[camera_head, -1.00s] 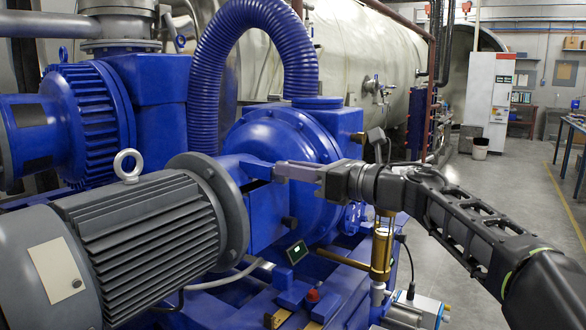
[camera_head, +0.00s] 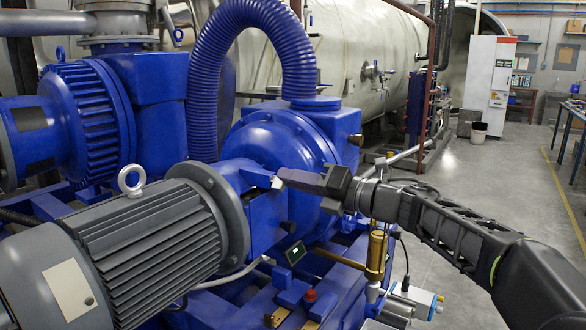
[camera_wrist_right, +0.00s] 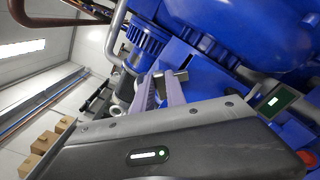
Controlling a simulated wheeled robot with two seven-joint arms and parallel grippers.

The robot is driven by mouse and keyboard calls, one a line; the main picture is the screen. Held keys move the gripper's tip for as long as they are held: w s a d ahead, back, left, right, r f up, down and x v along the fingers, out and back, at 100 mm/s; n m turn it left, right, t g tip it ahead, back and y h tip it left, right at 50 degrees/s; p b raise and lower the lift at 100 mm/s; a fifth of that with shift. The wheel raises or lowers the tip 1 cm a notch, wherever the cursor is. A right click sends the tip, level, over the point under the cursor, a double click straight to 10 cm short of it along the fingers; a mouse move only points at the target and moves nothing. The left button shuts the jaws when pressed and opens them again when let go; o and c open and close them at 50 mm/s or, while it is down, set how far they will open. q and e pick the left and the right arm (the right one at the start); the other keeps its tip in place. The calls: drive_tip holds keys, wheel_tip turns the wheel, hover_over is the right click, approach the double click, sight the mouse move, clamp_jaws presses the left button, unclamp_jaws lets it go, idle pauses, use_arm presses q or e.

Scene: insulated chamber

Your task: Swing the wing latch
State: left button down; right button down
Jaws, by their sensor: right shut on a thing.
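My right gripper (camera_head: 282,178) comes in from the right in the head view, its fingers at the blue housing (camera_head: 258,210) beside the grey motor's flange. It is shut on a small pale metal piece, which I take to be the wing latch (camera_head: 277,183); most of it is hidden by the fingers. In the right wrist view the two long fingers (camera_wrist_right: 162,90) reach up to the blue machine, with a bit of the metal latch (camera_wrist_right: 181,75) at their tips. My left gripper is not in view.
The ribbed grey motor (camera_head: 140,245) and blue hose (camera_head: 205,90) crowd the left side. A brass cylinder (camera_head: 377,255) stands below my right forearm. A small display (camera_head: 296,253) sits under the gripper. Floor (camera_head: 500,190) at the right is clear.

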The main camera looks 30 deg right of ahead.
drive_tip(key=shift+w+d+f+m+p, duration=0.1)
drive_tip(key=shift+f+m+p, duration=0.1)
drive_tip(key=shift+m+p, duration=1.6)
drive_tip(key=shift+d+f+m+p, duration=0.15)
drive_tip(key=shift+m+p, duration=0.95)
drive_tip(key=shift+m, duration=1.4)
drive_tip(key=shift+a, duration=0.1)
drive_tip(key=c, duration=1.4)
unclamp_jaws()
drive_tip(key=shift+o, duration=0.2)
drive_tip(key=b+v, duration=0.1)
drive_tip(key=v, duration=0.7)
drive_tip(key=shift+w, duration=0.1)
